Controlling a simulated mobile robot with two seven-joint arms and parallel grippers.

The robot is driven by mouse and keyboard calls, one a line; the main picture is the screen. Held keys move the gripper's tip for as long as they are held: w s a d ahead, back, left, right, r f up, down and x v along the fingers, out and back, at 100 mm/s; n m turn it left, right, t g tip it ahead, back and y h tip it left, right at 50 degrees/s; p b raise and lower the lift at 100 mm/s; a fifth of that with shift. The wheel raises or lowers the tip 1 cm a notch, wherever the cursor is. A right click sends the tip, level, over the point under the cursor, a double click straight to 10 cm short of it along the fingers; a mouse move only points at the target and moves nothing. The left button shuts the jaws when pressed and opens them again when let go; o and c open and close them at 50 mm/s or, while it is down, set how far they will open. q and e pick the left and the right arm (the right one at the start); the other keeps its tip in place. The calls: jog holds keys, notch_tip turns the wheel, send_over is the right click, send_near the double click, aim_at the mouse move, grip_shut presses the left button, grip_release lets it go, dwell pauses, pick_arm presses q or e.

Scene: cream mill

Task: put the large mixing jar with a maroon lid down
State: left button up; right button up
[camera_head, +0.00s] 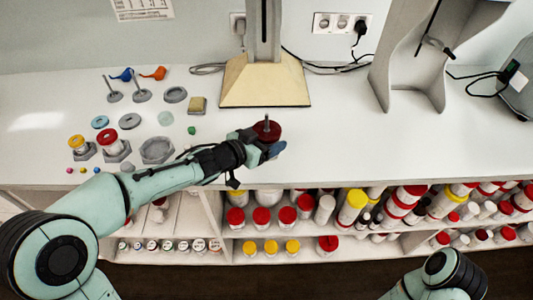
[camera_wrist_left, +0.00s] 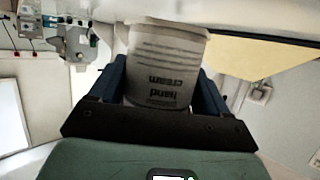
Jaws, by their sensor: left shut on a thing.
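The large mixing jar's maroon lid (camera_head: 267,130) shows in the head view, with a short stem on top; the jar body below is mostly hidden by my gripper. My left gripper (camera_head: 273,149) is shut on the jar, over the white counter near its front edge. In the left wrist view, the white jar body (camera_wrist_left: 165,65) sits between the two dark fingers of my left gripper (camera_wrist_left: 160,95), its "hand cream" label upside down. I cannot tell whether the jar's base touches the counter. My right gripper is out of the head view.
The mill stand's beige base (camera_head: 265,82) is behind the jar. Small jars, grey holders (camera_head: 158,150) and coloured scoops stand on the left. A grey machine (camera_head: 412,60) stands at right. The white counter (camera_head: 340,135) is clear right of the jar. Shelves below hold several lidded jars.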

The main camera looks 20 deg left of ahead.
pick_arm(q)
jog(key=shift+f+b, duration=0.9)
jog(key=shift+f, duration=1)
jog(key=shift+f, duration=0.2)
jog(key=o, duration=1.1)
jog(key=shift+r, duration=0.2)
jog(key=p+v, duration=0.3)
jog(key=v, duration=0.9)
jog(key=shift+p, duration=0.4)
